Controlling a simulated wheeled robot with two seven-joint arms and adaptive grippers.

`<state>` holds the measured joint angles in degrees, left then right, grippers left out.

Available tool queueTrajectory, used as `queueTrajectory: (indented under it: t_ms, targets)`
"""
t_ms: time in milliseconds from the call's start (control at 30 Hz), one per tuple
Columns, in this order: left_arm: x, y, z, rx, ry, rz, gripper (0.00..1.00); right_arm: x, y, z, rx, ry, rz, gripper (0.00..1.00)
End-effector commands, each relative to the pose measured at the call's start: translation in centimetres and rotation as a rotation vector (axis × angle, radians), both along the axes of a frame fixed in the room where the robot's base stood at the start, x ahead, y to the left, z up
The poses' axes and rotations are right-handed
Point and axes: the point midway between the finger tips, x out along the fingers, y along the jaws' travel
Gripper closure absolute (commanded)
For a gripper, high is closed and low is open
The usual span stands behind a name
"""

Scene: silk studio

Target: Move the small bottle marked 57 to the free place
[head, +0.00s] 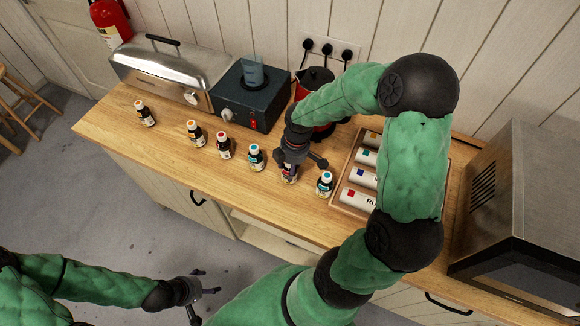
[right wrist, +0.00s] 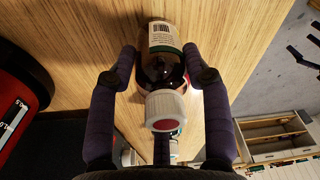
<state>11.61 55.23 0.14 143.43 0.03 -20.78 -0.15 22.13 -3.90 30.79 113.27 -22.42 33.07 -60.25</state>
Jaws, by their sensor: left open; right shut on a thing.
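Small dark bottles with coloured cap tops stand in a row along the counter's front; the number 57 is not readable on any of them. My right gripper (head: 290,160) is shut on one bottle (head: 290,175), second from the right. In the right wrist view this bottle (right wrist: 160,72) lies between the two fingers (right wrist: 161,75), with its white cap towards the camera. I cannot tell whether it is clear of the counter. A wider gap (head: 171,124) shows between the leftmost bottle (head: 146,114) and the bottle (head: 196,134) beside it. My left gripper (head: 204,292) is open and empty, low in front of the counter.
Close to the held bottle stand a teal-topped bottle (head: 255,158) on the left and another bottle (head: 325,185) on the right. Behind are a steel box (head: 160,70), a dark hotplate unit (head: 250,98) and a red pot (head: 318,86). A wooden tray (head: 342,187) of tubes and a microwave-like appliance (head: 520,215) stand right.

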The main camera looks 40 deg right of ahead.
Motion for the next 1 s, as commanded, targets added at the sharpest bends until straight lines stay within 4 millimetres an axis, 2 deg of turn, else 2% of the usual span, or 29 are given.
queueTrajectory:
  t_ms: [233,267,333,767,867,1000]
  targets:
    - [0.0,0.0,-0.2,0.0,0.0,0.0,0.28,0.0,0.0,-0.2,-0.001,-0.001,0.0,0.87]
    - [0.0,0.0,-0.2,0.0,0.0,0.0,0.28,0.0,0.0,-0.2,-0.001,-0.001,0.0,0.48]
    - [0.0,0.0,-0.1,0.0,0.0,0.0,0.28,0.0,0.0,-0.2,-0.001,-0.001,0.0,0.29]
    - [0.0,0.0,0.2,0.0,0.0,0.0,0.28,0.0,0.0,0.3,-0.001,-0.001,0.0,0.27]
    - [0.0,0.0,0.4,0.0,0.0,0.0,0.28,0.1,-0.2,1.4,-0.002,-0.005,-0.002,0.27]
    - [0.0,0.0,0.9,0.0,0.0,0.0,0.28,-0.1,-0.4,4.0,-0.003,-0.005,-0.001,0.27]
